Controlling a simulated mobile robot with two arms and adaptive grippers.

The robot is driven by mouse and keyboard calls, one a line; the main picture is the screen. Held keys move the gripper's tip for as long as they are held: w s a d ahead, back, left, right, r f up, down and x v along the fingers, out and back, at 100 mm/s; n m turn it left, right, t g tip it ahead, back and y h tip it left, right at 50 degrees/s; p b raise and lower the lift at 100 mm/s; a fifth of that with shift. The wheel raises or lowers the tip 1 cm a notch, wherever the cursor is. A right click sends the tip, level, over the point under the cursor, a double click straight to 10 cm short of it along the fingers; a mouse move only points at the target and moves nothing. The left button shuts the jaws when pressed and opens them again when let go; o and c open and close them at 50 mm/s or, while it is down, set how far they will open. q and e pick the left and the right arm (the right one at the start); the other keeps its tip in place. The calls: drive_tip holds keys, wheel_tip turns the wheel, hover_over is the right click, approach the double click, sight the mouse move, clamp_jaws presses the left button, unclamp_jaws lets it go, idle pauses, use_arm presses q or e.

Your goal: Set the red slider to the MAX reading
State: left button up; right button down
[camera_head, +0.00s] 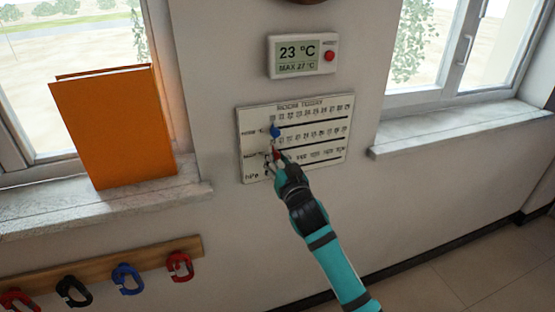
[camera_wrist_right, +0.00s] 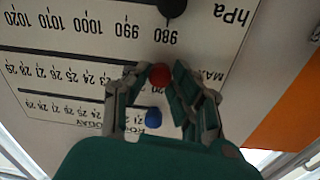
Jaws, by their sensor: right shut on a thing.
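The white board (camera_head: 337,107) headed ROOM TODAY hangs on the wall with three slider rows. The red slider (camera_head: 279,153) is on the middle MAX row near the left, low end of its scale. My right gripper (camera_head: 276,161) is shut on it; in the right wrist view the red knob (camera_wrist_right: 159,76) sits between the fingertips (camera_wrist_right: 158,80). The exact number under it is hidden by the fingers. The display (camera_head: 301,54) above reads 23 °C and MAX 27 °C. My left gripper is not in view.
A blue slider (camera_head: 275,131) is on the row above, close to my right gripper. A black slider (camera_wrist_right: 172,7) is on the hPa row, near 980. An orange book (camera_head: 115,125) stands on the left sill. Hooks (camera_head: 127,278) hang lower left. The MAX row is clear rightward.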

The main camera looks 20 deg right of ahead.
sight(328, 141)
idle(0.3)
drive_tip(key=d+p, duration=0.1)
drive_tip(key=d, duration=0.4)
drive_tip(key=d+p, duration=0.1)
drive_tip(key=d, duration=0.5)
drive_tip(key=d+p, duration=0.1)
drive_tip(key=d, duration=0.4)
drive_tip(key=shift+w+d+p, duration=0.3)
drive_tip(key=shift+d, duration=0.1)
drive_tip(key=c, duration=1.1)
unclamp_jaws()
drive_tip(key=shift+s, duration=0.1)
drive_tip(key=shift+s, duration=0.35)
drive_tip(key=s, duration=1.1)
